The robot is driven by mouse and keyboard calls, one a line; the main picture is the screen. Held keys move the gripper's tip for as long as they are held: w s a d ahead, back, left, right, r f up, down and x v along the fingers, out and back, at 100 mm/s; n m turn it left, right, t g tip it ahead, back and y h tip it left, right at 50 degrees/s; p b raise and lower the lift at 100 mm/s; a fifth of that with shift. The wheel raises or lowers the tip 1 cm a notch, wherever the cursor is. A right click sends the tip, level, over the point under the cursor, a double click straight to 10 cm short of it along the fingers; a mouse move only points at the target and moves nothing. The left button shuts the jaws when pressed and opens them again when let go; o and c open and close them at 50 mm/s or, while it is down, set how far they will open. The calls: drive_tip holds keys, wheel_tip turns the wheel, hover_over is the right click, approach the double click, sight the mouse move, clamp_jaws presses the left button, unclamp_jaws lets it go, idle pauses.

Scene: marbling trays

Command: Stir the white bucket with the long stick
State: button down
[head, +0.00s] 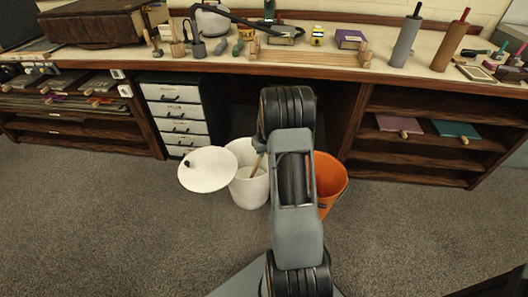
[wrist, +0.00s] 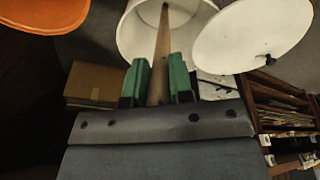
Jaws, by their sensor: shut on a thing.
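The white bucket (head: 249,188) stands on the floor in front of the workbench, partly behind my arm. Its open mouth shows in the wrist view (wrist: 130,38). The long wooden stick (head: 258,164) reaches into the bucket's mouth, leaning; it also shows in the wrist view (wrist: 162,45). My gripper (wrist: 160,78) has its green fingers shut on the stick, one on each side. In the head view my arm hides the gripper. The stick's lower end is inside the bucket; I cannot tell whether it touches the bottom.
A white round lid (head: 208,176) with a dark knob is at the bucket's left. An orange bucket (head: 332,183) stands close at the right. White drawers (head: 178,112) and the cluttered workbench (head: 225,66) are behind. Carpet is clear at the front left and right.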

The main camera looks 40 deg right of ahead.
wheel_tip(320, 180, up, 27)
drive_tip(key=p, duration=1.8)
idle(0.4)
idle(1.6)
wheel_tip(320, 180, up, 5)
drive_tip(key=p, duration=0.3)
drive_tip(key=shift+p, duration=0.3)
drive_tip(key=shift+a, duration=0.1)
